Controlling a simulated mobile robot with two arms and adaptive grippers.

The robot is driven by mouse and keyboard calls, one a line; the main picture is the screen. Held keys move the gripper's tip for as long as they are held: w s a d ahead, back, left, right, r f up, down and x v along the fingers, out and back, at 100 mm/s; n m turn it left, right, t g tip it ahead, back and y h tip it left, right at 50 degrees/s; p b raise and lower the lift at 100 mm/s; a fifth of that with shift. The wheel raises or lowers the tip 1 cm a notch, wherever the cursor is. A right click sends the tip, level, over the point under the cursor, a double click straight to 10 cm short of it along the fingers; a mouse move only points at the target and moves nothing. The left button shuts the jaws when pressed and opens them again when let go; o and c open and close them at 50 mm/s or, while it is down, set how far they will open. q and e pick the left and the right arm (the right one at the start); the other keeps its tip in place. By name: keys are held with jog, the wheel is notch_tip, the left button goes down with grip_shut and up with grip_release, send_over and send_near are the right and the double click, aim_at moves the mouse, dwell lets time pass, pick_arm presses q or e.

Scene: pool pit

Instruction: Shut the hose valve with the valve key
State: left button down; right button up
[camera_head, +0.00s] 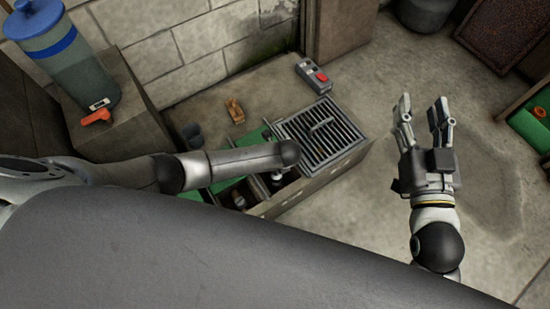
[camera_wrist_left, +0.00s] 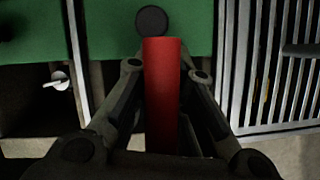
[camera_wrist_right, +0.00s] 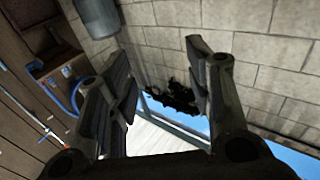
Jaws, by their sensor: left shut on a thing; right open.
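My left gripper (camera_wrist_left: 165,70) is shut on a red bar (camera_wrist_left: 162,90), likely the valve key's handle. A dark round end (camera_wrist_left: 151,20) shows beyond the bar, in front of a green panel (camera_wrist_left: 100,30). A small pale lever-like part (camera_wrist_left: 57,80), perhaps the valve, sits in a dark opening to the left, apart from the bar. In the head view my left forearm hides the left gripper and part of the open pit (camera_head: 262,209). My right gripper (camera_head: 422,105) is open and empty, raised right of the pit.
A slatted grate (camera_head: 320,133) covers the pit's right part. A grey box with a red button (camera_head: 313,75) and a tan object (camera_head: 235,111) lie behind. A blue-lidded tank (camera_head: 65,60) stands upper left. Concrete floor around my right gripper looks clear.

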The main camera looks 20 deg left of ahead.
pick_arm(q)
jog(key=shift+f, duration=0.25)
pick_arm(e)
jog(key=shift+a+r, duration=0.1)
jog(key=shift+r, duration=0.25)
jog(key=shift+f, duration=0.1)
